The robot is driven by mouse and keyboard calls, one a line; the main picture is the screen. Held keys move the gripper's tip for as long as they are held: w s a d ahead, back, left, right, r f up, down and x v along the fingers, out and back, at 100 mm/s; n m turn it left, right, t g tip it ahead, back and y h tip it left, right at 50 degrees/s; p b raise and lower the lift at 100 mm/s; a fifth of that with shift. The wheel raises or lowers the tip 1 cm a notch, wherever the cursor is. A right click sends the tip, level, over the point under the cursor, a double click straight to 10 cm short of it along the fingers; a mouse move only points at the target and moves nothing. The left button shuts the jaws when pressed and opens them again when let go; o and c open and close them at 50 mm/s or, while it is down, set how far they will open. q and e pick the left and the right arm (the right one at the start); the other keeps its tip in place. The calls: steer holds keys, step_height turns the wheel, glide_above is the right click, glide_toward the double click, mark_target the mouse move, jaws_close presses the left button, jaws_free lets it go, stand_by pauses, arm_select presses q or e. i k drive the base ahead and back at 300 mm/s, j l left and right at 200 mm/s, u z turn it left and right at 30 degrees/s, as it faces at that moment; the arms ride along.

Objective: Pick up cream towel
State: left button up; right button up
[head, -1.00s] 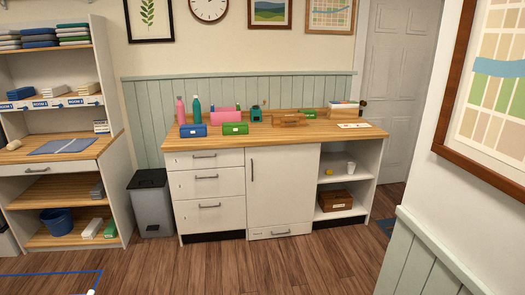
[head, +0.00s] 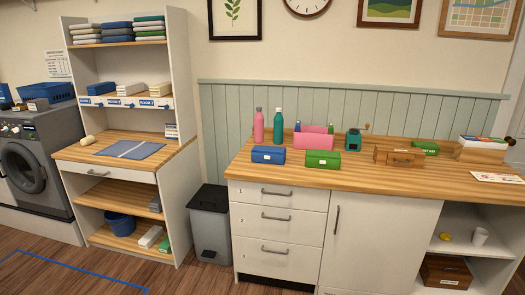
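A cream folded towel (head: 157,89) appears to lie in the rightmost labelled slot of the tall shelf unit (head: 183,120) at the left. A white folded towel (head: 131,89) and a blue one (head: 101,88) lie in the slots to its left. A small cream roll (head: 87,140) lies on the unit's wooden counter, left of a blue-grey mat (head: 130,149); I cannot tell what it is. Neither of my grippers is in view.
Stacked folded towels (head: 117,31) fill the top shelf. A washer (head: 30,165) stands left of the unit. A grey bin (head: 210,222) stands between it and the wooden-topped cabinet (head: 300,182) at right. The floor (head: 180,280) in front is open, with blue tape.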

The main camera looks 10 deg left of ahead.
mark_target(163, 90)
steer(key=i+j+u, duration=0.2)
steer(key=i+u, duration=0.15)
steer(key=i, duration=0.2)
steer(key=i+u, duration=0.3)
steer(key=i, duration=0.3)
steer(key=i+u, duration=0.35)
steer(key=i, duration=0.2)
steer(key=i+j, duration=0.3)
steer(key=j, duration=0.15)
steer(key=i+j, duration=0.65)
steer(key=j, duration=0.2)
steer(key=i+j, duration=0.3)
steer(key=j, duration=0.15)
steer(key=i+z, duration=0.05)
